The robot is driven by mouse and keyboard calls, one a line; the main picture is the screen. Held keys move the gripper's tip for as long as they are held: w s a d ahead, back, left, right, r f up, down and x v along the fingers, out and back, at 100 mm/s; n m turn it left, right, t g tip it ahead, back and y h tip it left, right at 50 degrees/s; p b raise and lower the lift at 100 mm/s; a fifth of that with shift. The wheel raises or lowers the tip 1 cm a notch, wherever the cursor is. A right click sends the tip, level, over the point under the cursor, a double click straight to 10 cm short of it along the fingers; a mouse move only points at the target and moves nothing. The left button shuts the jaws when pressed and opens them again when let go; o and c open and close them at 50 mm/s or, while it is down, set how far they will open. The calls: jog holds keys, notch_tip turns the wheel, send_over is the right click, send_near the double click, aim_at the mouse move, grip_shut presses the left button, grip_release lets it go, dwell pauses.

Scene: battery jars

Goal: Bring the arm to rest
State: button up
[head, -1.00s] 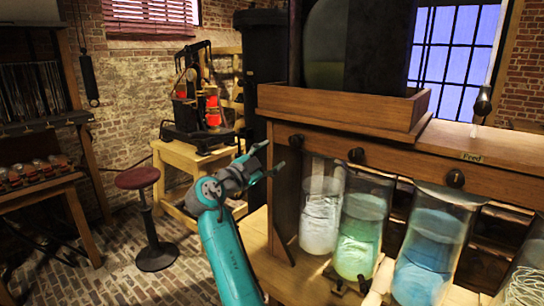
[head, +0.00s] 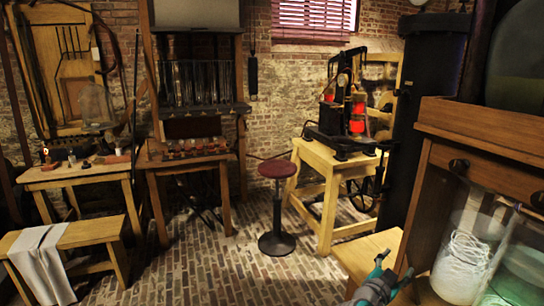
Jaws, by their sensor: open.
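My gripper (head: 394,266) is at the bottom right of the head view, small and partly cut off by the lower edge. Its fingers are apart and I see nothing between them. It is in front of a low wooden ledge and left of the glass jars. One glass jar (head: 462,262) holds a pale coiled mass. Beside it, a second jar (head: 522,278) with greenish contents is cut off by the right edge. Most of my arm is out of view.
A wooden cabinet (head: 480,130) stands above the jars. A wooden table (head: 325,160) carries a dark machine with red parts. A red-topped stool (head: 278,170) stands on the brick floor (head: 200,270). Benches line the left. The middle floor is clear.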

jog(key=s+a+f+n+t+y, duration=0.1)
jog(key=s+a+f+n+y, duration=0.15)
jog(key=s+f, duration=0.35)
jog(key=s+a+f+n+t+y, duration=0.1)
jog(key=s+a+f+n+y, duration=0.15)
jog(key=s+f, duration=0.45)
jog(key=s+a+f+n+y, duration=0.2)
jog(key=s+a+f+n, duration=0.1)
jog(key=s+f, duration=0.3)
jog(key=s+a+f+n+y, duration=0.2)
jog(key=s+a+f+y, duration=0.1)
jog(key=s, duration=0.5)
jog(key=s+a+r+n+y, duration=0.1)
jog(key=s+r, duration=0.2)
jog(key=s, duration=0.6)
jog(key=s+a+r+n, duration=0.1)
jog(key=s+r, duration=0.3)
jog(key=s, duration=0.6)
jog(key=s+a+r+n+y, duration=0.1)
jog(key=s+a+r, duration=0.1)
jog(key=s, duration=0.7)
jog(key=shift+s+r+t+y, duration=0.15)
jog(key=shift+r+t+y, duration=0.15)
jog(key=shift+r, duration=0.4)
